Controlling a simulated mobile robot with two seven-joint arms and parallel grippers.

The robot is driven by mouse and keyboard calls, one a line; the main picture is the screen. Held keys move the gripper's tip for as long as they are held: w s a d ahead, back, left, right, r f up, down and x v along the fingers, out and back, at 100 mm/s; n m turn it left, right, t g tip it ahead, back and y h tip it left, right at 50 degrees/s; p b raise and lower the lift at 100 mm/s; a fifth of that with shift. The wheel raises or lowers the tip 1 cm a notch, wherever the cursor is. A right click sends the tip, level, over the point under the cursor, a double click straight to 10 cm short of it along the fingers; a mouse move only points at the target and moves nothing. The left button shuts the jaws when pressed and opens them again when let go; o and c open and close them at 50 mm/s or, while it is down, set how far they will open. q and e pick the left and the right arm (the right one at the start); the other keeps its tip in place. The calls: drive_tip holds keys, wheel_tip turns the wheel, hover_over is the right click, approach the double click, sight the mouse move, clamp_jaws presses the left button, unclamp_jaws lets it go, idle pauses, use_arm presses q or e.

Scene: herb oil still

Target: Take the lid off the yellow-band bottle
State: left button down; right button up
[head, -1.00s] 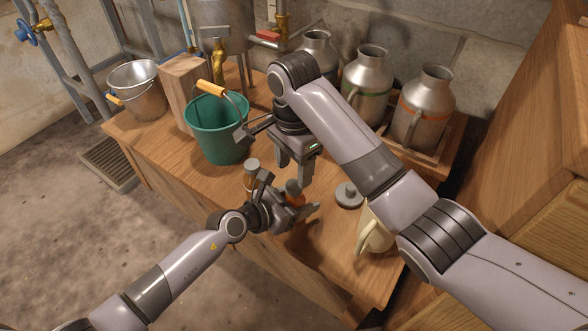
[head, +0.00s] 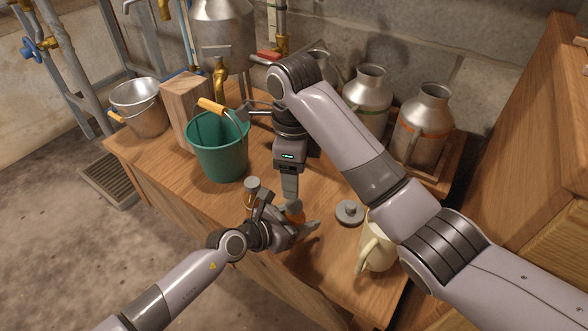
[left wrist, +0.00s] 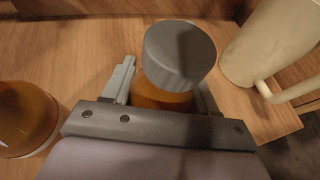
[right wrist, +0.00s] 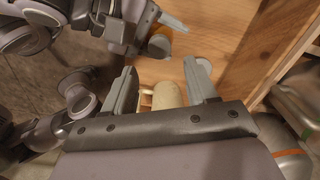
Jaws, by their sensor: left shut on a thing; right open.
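My left gripper (head: 293,232) is shut on an amber bottle (head: 296,216) that is upright at the table's front. Its wide grey lid (left wrist: 180,55) is on, above the fingers in the left wrist view. I cannot make out its band. A second amber bottle (head: 250,201) with a grey lid (head: 252,183) stands to the left; its body also shows in the left wrist view (left wrist: 22,118). My right gripper (head: 291,188) is open and empty, pointing down close above the held bottle. It looks edge-on in the head view, and whether it touches the lid is unclear.
A round grey knobbed piece (head: 349,212) and a cream mug (head: 376,252) are to the right. A green bucket (head: 218,145) and wooden block (head: 187,108) stand left. Metal cans (head: 421,128) line the back right. The table (head: 325,255) front edge is close.

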sight(294, 203)
wheel_tip(294, 203, down, 7)
drive_tip(key=shift+f, duration=0.15)
idle(0.4)
clamp_jaws()
drive_tip(key=n, duration=1.3)
drive_tip(key=shift+n, duration=0.3)
drive_tip(key=shift+o, duration=0.4)
unclamp_jaws()
